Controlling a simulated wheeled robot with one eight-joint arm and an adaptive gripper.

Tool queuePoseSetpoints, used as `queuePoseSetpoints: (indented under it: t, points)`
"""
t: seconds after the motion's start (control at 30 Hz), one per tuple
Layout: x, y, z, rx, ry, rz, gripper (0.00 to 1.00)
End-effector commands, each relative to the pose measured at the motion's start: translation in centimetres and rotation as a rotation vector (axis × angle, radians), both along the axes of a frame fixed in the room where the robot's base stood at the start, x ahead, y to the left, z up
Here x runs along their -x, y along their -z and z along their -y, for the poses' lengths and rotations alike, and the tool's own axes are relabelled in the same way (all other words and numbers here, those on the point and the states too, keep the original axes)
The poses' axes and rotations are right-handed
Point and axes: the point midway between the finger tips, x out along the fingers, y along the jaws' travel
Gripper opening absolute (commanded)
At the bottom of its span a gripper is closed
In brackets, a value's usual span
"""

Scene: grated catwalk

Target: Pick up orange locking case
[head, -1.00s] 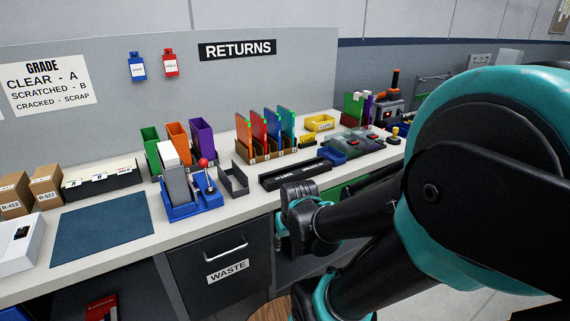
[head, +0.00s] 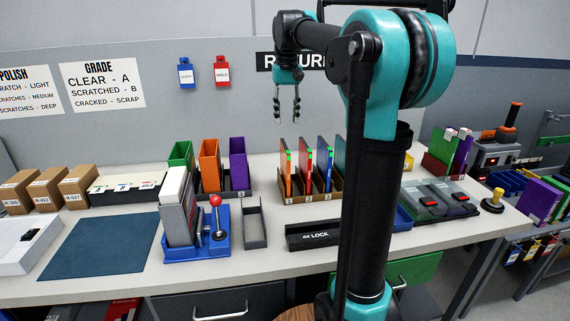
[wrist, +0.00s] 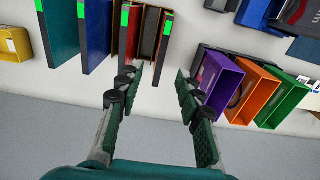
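The orange locking case (head: 286,170) stands upright at the left end of a row of cases in a tan slotted rack (head: 312,198). It has a green tab near its top. A red case (head: 305,168) and a blue case (head: 325,165) stand to its right. My gripper (head: 287,115) is open and empty, pointing down above and behind the row's left part. The cases show beyond the fingertips there, and colours on the nearest one are hard to tell.
A purple bin (head: 238,165) and an orange bin (head: 209,165) stand left of the rack. A black lock bar (head: 314,236) lies in front of it. A blue fixture with a red-knobbed lever (head: 217,230) is at front left. My arm hides the rack's right part.

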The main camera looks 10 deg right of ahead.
Motion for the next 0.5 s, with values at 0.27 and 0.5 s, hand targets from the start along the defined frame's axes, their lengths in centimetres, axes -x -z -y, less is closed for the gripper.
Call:
queuePoseSetpoints:
  t: [0.27,0.5]
  points:
    - [-0.4,0.6,-0.2,0.001,0.000,-0.013,0.36]
    - [-0.4,5.4,-0.2,0.001,0.000,-0.013,0.36]
